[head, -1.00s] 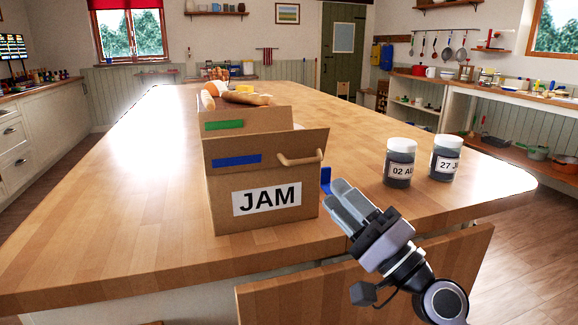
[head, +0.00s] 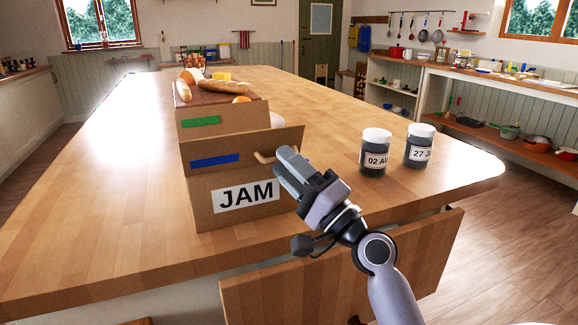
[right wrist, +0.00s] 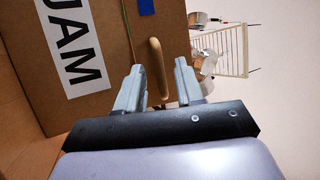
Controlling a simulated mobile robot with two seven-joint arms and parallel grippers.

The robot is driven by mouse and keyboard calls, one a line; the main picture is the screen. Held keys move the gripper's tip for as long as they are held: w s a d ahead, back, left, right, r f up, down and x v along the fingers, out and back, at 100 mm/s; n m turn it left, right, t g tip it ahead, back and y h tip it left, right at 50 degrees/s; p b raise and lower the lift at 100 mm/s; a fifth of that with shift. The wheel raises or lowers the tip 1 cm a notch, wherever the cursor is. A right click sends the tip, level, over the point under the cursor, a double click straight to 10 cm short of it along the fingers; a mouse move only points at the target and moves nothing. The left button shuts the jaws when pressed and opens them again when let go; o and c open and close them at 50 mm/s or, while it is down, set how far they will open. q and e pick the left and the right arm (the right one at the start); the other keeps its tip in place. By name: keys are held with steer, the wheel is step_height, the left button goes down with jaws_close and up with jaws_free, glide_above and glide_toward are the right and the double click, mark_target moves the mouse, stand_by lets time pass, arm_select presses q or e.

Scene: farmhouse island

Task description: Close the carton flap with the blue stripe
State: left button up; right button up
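The cardboard carton (head: 203,207) with a JAM label stands on the wooden island top. Its flap with the blue stripe (head: 214,160) is up along the near side and carries a tan handle (head: 262,156), which also shows in the right wrist view (right wrist: 157,70). The flap with the green stripe (head: 201,121) stands up behind it. My right gripper (head: 284,163) is at the right end of the blue-striped flap. In the right wrist view its fingers (right wrist: 158,82) are apart, with the handle showing between them; I cannot tell if they touch it. My left gripper is out of view.
Two dark jars with white lids (head: 374,154) (head: 419,147) stand right of the carton. A board with bread (head: 226,91) lies behind it. A wooden panel (head: 340,268) juts out below the island's near edge. The island top left of the carton is clear.

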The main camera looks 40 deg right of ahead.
jaws_close()
stand_by(1.3)
